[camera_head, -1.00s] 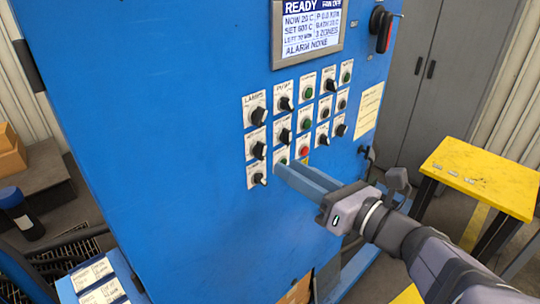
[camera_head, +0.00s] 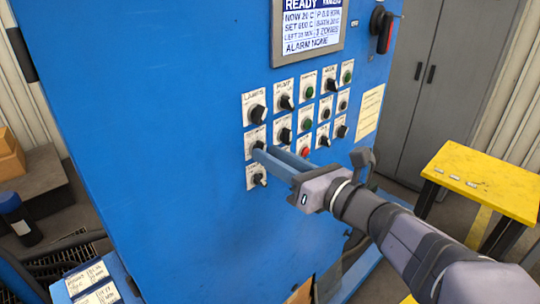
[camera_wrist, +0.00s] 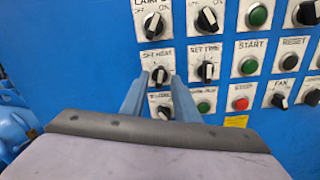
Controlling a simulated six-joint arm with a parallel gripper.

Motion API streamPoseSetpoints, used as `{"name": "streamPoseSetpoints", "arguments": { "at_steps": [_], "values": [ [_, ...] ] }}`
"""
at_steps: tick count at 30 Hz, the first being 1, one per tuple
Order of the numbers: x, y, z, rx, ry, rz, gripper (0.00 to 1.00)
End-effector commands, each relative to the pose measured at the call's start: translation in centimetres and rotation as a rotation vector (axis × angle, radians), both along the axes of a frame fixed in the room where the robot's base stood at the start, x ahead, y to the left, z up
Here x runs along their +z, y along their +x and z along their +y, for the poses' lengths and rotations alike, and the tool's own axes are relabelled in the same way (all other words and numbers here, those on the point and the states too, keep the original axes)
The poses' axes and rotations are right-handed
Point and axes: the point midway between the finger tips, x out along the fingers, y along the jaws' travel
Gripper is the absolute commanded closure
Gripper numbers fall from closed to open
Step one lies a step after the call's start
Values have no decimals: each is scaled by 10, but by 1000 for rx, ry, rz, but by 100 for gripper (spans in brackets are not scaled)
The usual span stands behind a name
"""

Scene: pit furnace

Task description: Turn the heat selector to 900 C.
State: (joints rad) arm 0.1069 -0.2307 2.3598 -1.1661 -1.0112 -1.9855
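The heat selector (camera_wrist: 159,76), a black knob on a white plate labelled SET HEAT, is in the left column of the blue panel. In the wrist view its pointer is near upright. My gripper (camera_wrist: 160,78) is open, with one blue finger on each side of the knob in that view and gaps to it. I cannot tell how far the tips are from the panel. In the head view my gripper (camera_head: 266,150) partly covers the selector's plate (camera_head: 250,138). The display (camera_head: 312,26) reads READY and a set value that looks like 600 C.
A SET TIME knob (camera_wrist: 207,70) is close to the right finger. The LAMPS knob (camera_head: 257,114) is above and another knob (camera_head: 259,180) below. Green and red buttons lie to the right. A yellow table (camera_head: 480,180) stands at the right.

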Motion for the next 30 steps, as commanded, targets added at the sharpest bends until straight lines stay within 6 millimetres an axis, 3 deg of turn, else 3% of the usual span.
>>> {"name": "streamPoseSetpoints", "arguments": {
  "at_steps": [14, 18, 30],
  "values": [
    [-1, 8, 8, -1, -2, 2, 72],
    [0, 8, 8, -2, -1, 1, 100],
    [-1, 8, 8, -1, 20, 22, 100]
  ]
}}
